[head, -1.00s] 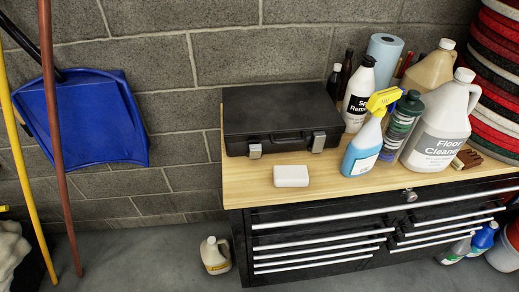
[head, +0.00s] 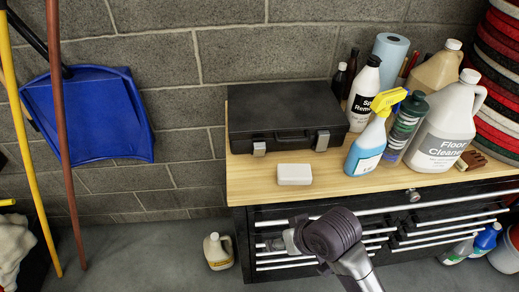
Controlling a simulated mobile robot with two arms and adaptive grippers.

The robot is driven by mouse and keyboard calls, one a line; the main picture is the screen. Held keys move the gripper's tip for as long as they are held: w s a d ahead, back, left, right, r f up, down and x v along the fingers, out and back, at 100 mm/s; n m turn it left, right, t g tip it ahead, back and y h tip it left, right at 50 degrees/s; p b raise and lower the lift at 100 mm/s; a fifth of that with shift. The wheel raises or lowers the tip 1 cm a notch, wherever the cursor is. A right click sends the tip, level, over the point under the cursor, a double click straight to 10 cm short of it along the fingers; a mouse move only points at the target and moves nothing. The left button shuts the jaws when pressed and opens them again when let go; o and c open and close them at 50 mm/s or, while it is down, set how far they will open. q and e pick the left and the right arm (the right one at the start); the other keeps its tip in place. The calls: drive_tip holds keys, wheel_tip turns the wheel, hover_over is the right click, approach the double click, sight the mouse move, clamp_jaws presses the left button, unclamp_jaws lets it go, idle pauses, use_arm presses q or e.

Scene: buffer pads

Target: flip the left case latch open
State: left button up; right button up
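The black case (head: 285,105) lies with its lid shut on the wooden top of the cabinet, its front facing me. Its left latch (head: 259,149) is a small silver plate flat against the front. A matching right latch (head: 322,140) sits beyond the dark handle (head: 290,138). My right arm comes in from the bottom, in front of the drawers and below the case. Its gripper end (head: 275,243) points left, small and partly hidden by the wrist, so I cannot tell if it is open. It is clear of the latch. My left gripper is not in view.
A white block (head: 294,174) lies on the wooden top (head: 250,190) in front of the case. A blue spray bottle (head: 367,148), a floor cleaner jug (head: 440,135) and other bottles crowd the right side. The wooden top's front left is clear.

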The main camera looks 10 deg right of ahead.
drive_tip(key=w+a+r, duration=0.5)
drive_tip(key=w+a, duration=0.1)
drive_tip(key=w, duration=0.1)
drive_tip(key=m+h, duration=0.2)
drive_tip(key=h, duration=0.1)
approach(260, 147)
drive_tip(key=p+x, duration=0.3)
drive_tip(key=x, duration=1)
drive_tip(key=shift+w+r, duration=0.1)
clamp_jaws()
